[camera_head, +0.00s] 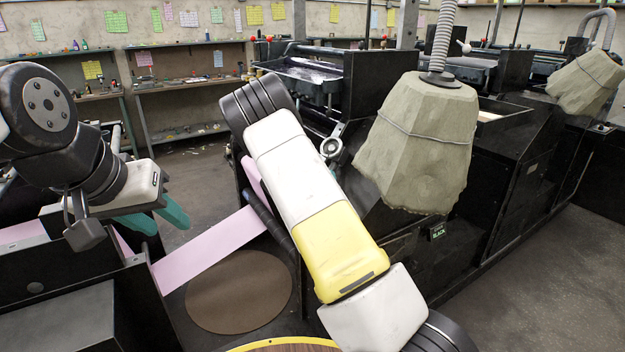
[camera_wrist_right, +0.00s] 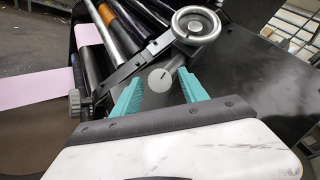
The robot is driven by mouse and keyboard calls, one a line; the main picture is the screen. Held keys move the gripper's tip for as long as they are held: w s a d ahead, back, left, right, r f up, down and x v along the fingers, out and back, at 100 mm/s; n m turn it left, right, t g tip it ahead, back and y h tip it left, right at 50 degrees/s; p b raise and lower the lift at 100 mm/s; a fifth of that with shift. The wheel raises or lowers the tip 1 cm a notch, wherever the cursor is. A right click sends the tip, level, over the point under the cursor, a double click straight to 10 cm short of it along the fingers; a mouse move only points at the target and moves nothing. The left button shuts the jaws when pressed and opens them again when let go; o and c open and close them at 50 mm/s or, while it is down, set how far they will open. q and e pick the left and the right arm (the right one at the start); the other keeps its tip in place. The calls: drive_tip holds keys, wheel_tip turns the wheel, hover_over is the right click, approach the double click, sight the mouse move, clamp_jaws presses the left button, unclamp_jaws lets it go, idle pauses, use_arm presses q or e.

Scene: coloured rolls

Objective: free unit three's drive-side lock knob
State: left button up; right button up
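In the right wrist view, a metal lever bracket on the press carries a round silver ring-shaped wheel (camera_wrist_right: 195,25), a pale grey disc knob (camera_wrist_right: 158,80) and a small dark knurled knob (camera_wrist_right: 74,103). I cannot tell for certain which is the lock knob. My right gripper (camera_wrist_right: 155,92) is open, its teal fingers on either side of the disc knob and no visible grip on it. In the head view the ring wheel (camera_head: 331,147) shows beside my right arm, which hides the right gripper. My left gripper (camera_head: 158,213) is open and empty at the left.
A pink paper web (camera_head: 212,243) runs beside dark rollers (camera_wrist_right: 95,60). A brown round disc (camera_head: 240,291) lies below it. A covered hanging unit with a hose (camera_head: 420,140) stands right of my right arm. Black press housings (camera_head: 520,185) fill the right. Shelves (camera_head: 185,82) line the back wall.

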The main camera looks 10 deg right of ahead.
drive_tip(key=f+v, duration=0.1)
drive_tip(key=v, duration=0.6)
drive_tip(key=shift+s+r, duration=0.4)
drive_tip(key=shift+r, duration=0.1)
drive_tip(key=shift+s+a, duration=0.1)
drive_tip(key=shift+a, duration=0.1)
